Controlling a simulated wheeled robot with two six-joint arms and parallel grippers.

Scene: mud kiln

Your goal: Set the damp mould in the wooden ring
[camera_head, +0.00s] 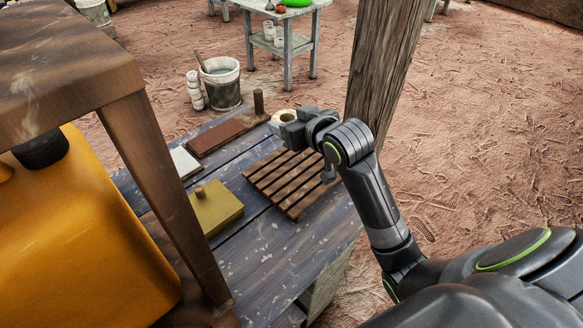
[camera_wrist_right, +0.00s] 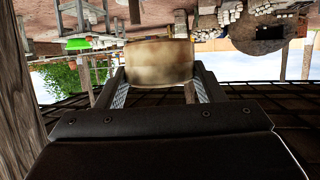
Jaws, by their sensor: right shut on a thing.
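My right gripper (camera_head: 292,127) is shut on the damp mould (camera_head: 281,116), a pale cream, rounded piece with a dark hollow in its top. In the head view it shows at the far right end of the blue-grey table, partly covered by the gripper. The right wrist view shows the mould (camera_wrist_right: 158,63) tan with brown stains, between the two fingers. I cannot tell from these views whether it touches the table. I cannot make out a wooden ring for certain. My left gripper is not in view.
On the worn table (camera_head: 262,238) lie a slatted wooden rack (camera_head: 290,176), a yellow block with a knob (camera_head: 218,210), a red-brown board (camera_head: 225,135) and a white slab (camera_head: 185,162). A bucket (camera_head: 224,92) stands behind. A wooden post (camera_head: 386,65) rises close by. A yellow can (camera_head: 80,240) fills the left.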

